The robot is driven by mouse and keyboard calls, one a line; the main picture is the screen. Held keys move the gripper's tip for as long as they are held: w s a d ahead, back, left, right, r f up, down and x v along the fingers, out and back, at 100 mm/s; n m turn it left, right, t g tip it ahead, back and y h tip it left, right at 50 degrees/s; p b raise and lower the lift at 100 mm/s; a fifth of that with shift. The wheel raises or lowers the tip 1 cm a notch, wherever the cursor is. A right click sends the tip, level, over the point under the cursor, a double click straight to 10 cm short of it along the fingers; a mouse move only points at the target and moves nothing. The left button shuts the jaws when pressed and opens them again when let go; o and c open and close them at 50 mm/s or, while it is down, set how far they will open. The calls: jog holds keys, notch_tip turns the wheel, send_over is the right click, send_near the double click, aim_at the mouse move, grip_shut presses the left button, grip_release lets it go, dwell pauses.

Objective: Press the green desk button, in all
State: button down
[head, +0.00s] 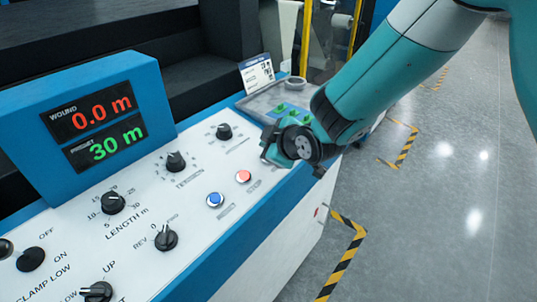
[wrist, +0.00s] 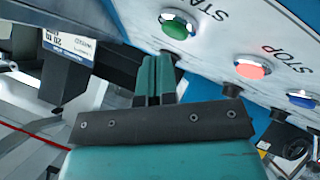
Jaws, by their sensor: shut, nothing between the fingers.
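The green button (wrist: 180,24) shows in the wrist view, in a metal ring on the white panel beside the word START. It lies beyond and slightly right of my fingertips. In the head view I cannot see it; my gripper is over that part of the panel. My gripper (wrist: 157,60) is shut and empty, with its two teal fingers side by side. In the head view my gripper (head: 267,152) is above the right end of the console. I cannot tell whether the fingertips touch anything; the wrist view shows no finger over the button.
A red STOP button (head: 243,176) and a blue button (head: 215,199) sit left of my gripper, with several black knobs beyond. The display (head: 95,122) reads 0.0 m wound and 30 m below. A grey tray (head: 252,104) stands behind. Open floor lies right.

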jog(key=shift+f, duration=0.1)
dwell(0.4)
jog(key=shift+a+f+b, duration=0.1)
jog(key=shift+f+b, duration=0.25)
jog(key=shift+b, duration=0.15)
